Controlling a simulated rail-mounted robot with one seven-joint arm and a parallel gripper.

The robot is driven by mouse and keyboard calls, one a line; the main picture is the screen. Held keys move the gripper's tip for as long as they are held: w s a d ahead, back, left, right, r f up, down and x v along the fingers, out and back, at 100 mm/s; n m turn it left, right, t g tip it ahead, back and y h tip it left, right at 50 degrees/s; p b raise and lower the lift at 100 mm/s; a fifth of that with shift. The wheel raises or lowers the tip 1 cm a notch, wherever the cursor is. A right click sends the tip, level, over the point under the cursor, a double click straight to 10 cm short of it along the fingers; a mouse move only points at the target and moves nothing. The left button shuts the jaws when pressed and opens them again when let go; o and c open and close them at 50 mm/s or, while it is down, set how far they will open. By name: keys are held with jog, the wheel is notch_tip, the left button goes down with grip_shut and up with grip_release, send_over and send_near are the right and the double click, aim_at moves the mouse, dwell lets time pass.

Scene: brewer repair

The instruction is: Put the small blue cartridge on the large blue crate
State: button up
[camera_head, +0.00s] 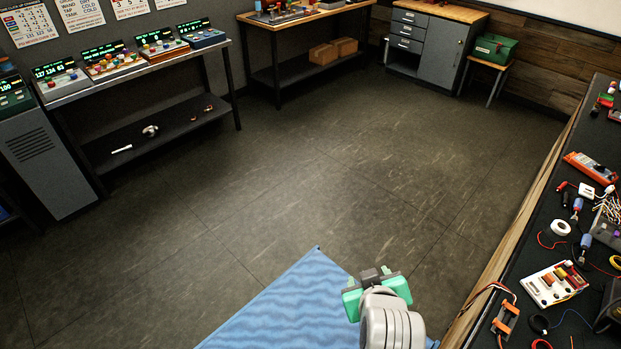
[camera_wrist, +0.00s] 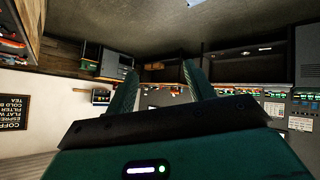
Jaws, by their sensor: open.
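My gripper (camera_head: 376,285) is at the lower centre of the head view, above the edge of a blue surface and apart from the benches. In the wrist view, my gripper (camera_wrist: 160,72) has two green fingers standing apart with nothing between them. I cannot make out the small blue cartridge in either view. No large blue crate shows clearly; a small blue patch (camera_head: 5,213) at the left edge is too cut off to identify.
A blue ribbed mat (camera_head: 285,300) lies below my gripper. A cluttered dark workbench (camera_head: 545,215) runs along the right. A bench with several control boxes (camera_head: 150,62) stands at the left, and a wooden-topped bench (camera_head: 310,18) at the back. The middle floor is clear.

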jog(key=a+r+m+t, duration=0.1)
jog(key=a+r+t, duration=0.2)
jog(key=r, duration=0.8)
jog(key=a+r+t, duration=0.3)
jog(key=r, duration=0.7)
jog(key=s+a+r+t, duration=0.2)
jog(key=s+r+t, duration=0.1)
jog(key=r, duration=0.5)
jog(key=s+a+r+m+t, duration=0.1)
jog(key=s+a+r+t, duration=0.1)
jog(key=s+r, duration=0.4)
jog(key=s+a+r+m+t+y, duration=0.1)
jog(key=s+a+r+t, duration=0.2)
jog(key=r, duration=0.7)
jog(key=shift+s+r+t, duration=0.2)
jog(key=shift+s+t, duration=0.4)
jog(key=shift+s, duration=0.1)
